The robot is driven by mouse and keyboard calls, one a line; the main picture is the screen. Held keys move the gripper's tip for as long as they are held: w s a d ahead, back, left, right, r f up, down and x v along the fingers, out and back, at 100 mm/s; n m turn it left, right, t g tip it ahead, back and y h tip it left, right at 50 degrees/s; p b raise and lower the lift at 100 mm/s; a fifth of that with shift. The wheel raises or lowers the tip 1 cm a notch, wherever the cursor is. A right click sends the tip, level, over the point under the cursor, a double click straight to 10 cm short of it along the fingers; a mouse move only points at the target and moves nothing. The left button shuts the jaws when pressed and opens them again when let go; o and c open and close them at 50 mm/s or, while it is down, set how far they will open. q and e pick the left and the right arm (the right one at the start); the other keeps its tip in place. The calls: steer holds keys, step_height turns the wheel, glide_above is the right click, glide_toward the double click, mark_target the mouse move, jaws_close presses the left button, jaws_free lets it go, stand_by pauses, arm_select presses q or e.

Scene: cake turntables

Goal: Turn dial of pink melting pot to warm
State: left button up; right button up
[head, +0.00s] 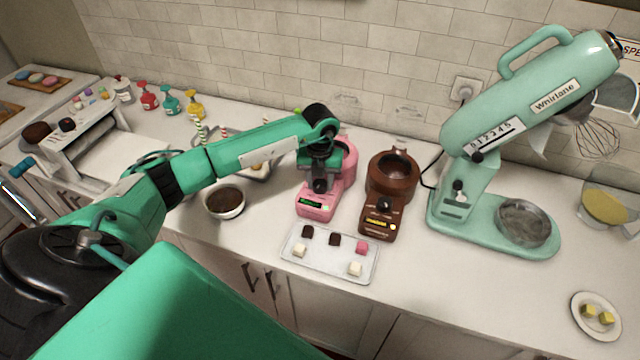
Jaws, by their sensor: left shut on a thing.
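The pink melting pot (347,185) stands on the counter left of a brown melting pot. A small green display shows on its front panel. My left arm reaches in from the left, and my left gripper (320,185) is at the front of the pink pot, pointing down. It is shut at the place of the dial, which is mostly hidden behind the fingers. The dial's setting cannot be read. My right gripper is not in view.
The brown melting pot (391,180) stands close on the right. A tray (318,262) with several chocolates lies in front. A bowl of chocolate (224,202) sits to the left, under my arm. A mint stand mixer (490,190) stands at the right.

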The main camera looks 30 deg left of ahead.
mark_target(320, 184)
arm_select(q)
steer(key=n+b, duration=0.1)
steer(key=n, duration=0.2)
steer(key=shift+n+b, duration=0.35)
steer(key=shift+n, duration=0.95)
steer(key=shift+r, duration=0.1)
steer(key=o, duration=1)
steer(key=shift+r+b, duration=0.35)
steer(key=shift+r, duration=0.1)
step_height(320, 184, up, 13)
steer(key=b, duration=0.3)
steer(key=shift+f, duration=0.1)
steer(key=shift+f, duration=0.1)
